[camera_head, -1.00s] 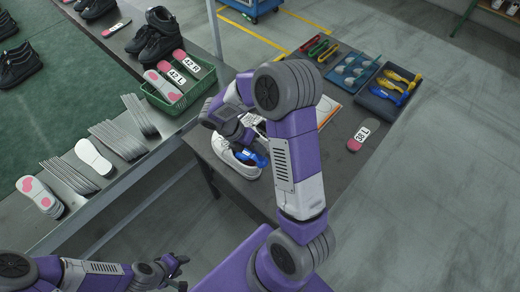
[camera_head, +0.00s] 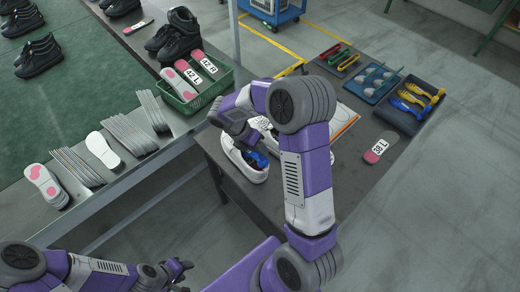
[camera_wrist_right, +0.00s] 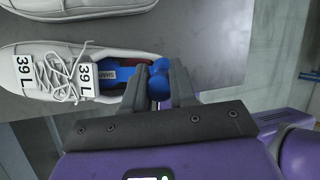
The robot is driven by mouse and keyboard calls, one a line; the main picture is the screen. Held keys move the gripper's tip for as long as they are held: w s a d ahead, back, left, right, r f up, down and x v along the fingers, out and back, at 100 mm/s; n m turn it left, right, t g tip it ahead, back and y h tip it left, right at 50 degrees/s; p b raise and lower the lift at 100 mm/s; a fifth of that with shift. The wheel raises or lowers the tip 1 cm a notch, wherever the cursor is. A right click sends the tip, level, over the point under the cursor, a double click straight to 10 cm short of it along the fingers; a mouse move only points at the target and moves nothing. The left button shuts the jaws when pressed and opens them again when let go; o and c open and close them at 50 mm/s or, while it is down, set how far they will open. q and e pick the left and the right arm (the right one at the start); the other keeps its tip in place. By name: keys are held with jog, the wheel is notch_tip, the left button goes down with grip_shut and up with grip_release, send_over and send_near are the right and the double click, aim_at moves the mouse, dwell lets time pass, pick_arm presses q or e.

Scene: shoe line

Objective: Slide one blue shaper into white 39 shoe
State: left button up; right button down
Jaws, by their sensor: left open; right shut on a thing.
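The white 39 shoe (camera_wrist_right: 38,76), marked 39 L, stands on the dark table; it also shows in the head view (camera_head: 250,174). A blue shaper (camera_wrist_right: 112,76) lies with its front part inside the shoe opening, and its rounded rear end sits between the fingers of my right gripper (camera_wrist_right: 158,80). That gripper is shut on the shaper at the heel of the shoe. The tip of the shaper is hidden inside the shoe. A second white shoe (camera_wrist_right: 75,6) lies alongside, partly cut off. My left gripper (camera_head: 181,268) is open and empty at the lower left, away from the table.
A dark tray (camera_head: 402,117) with blue and yellow shapers stands at the table's far right. A tray of grey-blue pieces (camera_head: 373,83) and red and green tools (camera_head: 338,57) are beyond. A 38 L insole (camera_head: 380,148) lies on the right. A green basket (camera_head: 214,95) stands left.

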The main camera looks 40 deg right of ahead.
aim_at(263, 163)
jog(key=shift+s+a+f+t+b, duration=0.1)
jog(key=shift+s+f+t+b, duration=0.25)
jog(key=shift+f+b, duration=0.8)
jog(key=shift+f, duration=0.05)
jog(key=shift+s+f+t+b, duration=0.15)
jog(key=shift+f+t+b, duration=0.1)
jog(key=shift+t+b, duration=0.3)
jog(key=f+t+b, duration=0.1)
jog(key=b, duration=0.2)
jog(key=s+f+t+b, duration=0.1)
jog(key=f+b, duration=0.1)
jog(key=b, duration=0.1)
jog(key=shift+s+m, duration=0.2)
jog(key=shift+m, duration=0.1)
jog(key=shift+s+f, duration=0.1)
jog(key=shift+s, duration=0.05)
jog(key=c, duration=0.8)
grip_release()
jog(key=shift+c, duration=0.2)
jog(key=shift+s+f+b, duration=0.15)
jog(key=shift+f+b, duration=0.05)
jog(key=shift+b, duration=0.15)
